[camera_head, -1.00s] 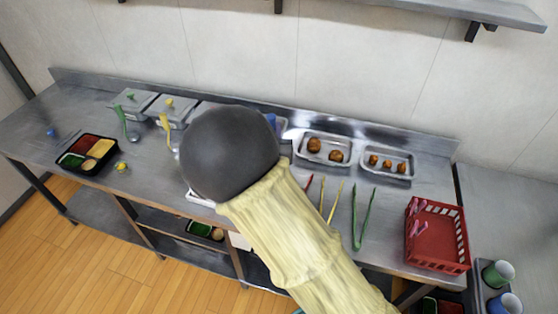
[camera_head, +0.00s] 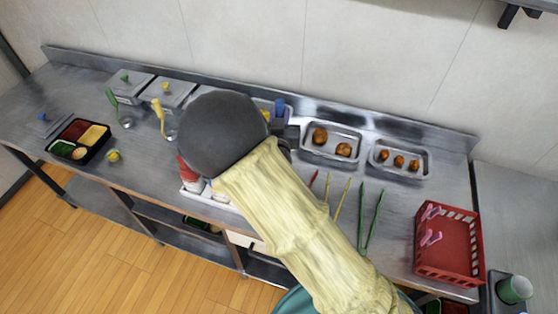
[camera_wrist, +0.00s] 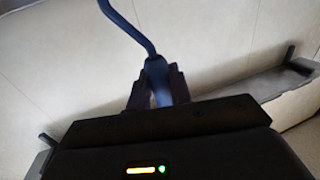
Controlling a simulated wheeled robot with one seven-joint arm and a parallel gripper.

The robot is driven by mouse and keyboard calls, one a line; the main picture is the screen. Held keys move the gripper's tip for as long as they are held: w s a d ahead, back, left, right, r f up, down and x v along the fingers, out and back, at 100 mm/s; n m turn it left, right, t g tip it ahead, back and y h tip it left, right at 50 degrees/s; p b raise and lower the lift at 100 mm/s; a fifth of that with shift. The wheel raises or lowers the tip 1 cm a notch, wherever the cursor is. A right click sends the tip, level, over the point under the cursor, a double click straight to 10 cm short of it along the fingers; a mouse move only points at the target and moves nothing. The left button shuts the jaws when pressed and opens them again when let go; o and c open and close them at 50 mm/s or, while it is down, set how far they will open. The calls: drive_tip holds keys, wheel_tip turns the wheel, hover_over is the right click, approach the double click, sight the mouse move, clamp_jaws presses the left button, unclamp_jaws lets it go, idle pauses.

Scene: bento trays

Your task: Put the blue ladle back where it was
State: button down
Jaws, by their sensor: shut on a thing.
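My gripper (camera_wrist: 157,88) is shut on the blue ladle (camera_wrist: 136,30) in the wrist view. The ladle's bent blue handle rises from between the dark fingers toward the upper left; its bowl is not visible there. In the head view my dark wrist and pale arm cover the middle of the counter. A small blue piece (camera_head: 280,107) shows just behind the wrist; I cannot tell whether it is part of the ladle. Beside it a metal container with yellowish contents (camera_head: 262,112) is mostly hidden.
Lidded containers (camera_head: 124,86) with a green and a yellow ladle (camera_head: 158,118) stand left. A bento tray (camera_head: 80,140) and a blue-knobbed lid (camera_head: 45,124) lie far left. Two food trays (camera_head: 331,128), tongs (camera_head: 371,220) and a red basket (camera_head: 448,241) are right.

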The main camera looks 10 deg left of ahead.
drive_tip(key=f, duration=0.5)
drive_tip(key=shift+a+f+p, duration=0.15)
drive_tip(key=shift+a+p, duration=0.05)
drive_tip(key=shift+p, duration=0.15)
drive_tip(key=shift+f, duration=0.2)
drive_tip(key=shift+d, duration=0.15)
drive_tip(key=shift+f, duration=0.1)
drive_tip(key=shift+w+f+p, duration=0.1)
drive_tip(key=shift+f+p, duration=0.2)
drive_tip(key=shift+f, duration=1.7)
